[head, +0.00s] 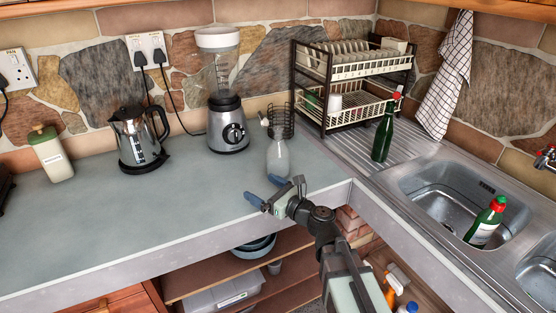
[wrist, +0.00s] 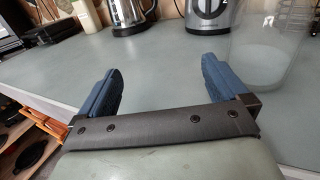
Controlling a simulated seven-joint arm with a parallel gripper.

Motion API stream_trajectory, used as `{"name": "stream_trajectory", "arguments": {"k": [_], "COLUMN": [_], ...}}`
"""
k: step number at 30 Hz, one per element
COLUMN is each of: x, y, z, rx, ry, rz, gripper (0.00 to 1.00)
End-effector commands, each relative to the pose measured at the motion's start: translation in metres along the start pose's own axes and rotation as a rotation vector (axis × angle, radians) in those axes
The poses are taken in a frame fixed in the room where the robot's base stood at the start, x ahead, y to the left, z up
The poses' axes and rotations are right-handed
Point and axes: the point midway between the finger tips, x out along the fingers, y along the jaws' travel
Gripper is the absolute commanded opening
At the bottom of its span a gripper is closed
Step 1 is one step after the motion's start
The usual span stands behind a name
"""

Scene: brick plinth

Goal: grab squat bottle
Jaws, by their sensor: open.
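A clear, squat glass bottle (head: 278,160) with a narrow neck and a whitish lower part stands upright on the grey worktop, near its front right corner. It fits the task's squat bottle best. In the wrist view a clear round vessel (wrist: 268,62), apparently the same bottle, is at the right, beyond my right finger and not between the fingers. Its top is cut off there. My gripper (head: 265,189) is open, with blue fingertips, low over the worktop's front edge, just in front of the bottle. In the wrist view the space between the fingers (wrist: 160,78) is empty.
A blender (head: 228,125), kettle (head: 137,138) and cream bottle (head: 53,156) stand along the back. A dark wire holder (head: 282,120) is behind the clear bottle. A green bottle (head: 384,132) stands before the dish rack (head: 345,70). The worktop's left front is clear.

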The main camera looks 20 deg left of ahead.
Motion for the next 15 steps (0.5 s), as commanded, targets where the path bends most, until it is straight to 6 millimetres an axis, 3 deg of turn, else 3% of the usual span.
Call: {"name": "stream_trajectory", "arguments": {"k": [1,6,11,15], "x": [-0.013,-0.044,-0.059,-0.059], "y": [-0.023,-0.075,-0.098,-0.105], "z": [-0.001,-0.002,-0.002,-0.002], "rx": [0.004,0.014,0.019,0.020], "ry": [-0.001,-0.002,-0.003,-0.003], "rz": [-0.056,-0.192,-0.255,-0.269], "gripper": [1.00,1.00,1.00,1.00]}}
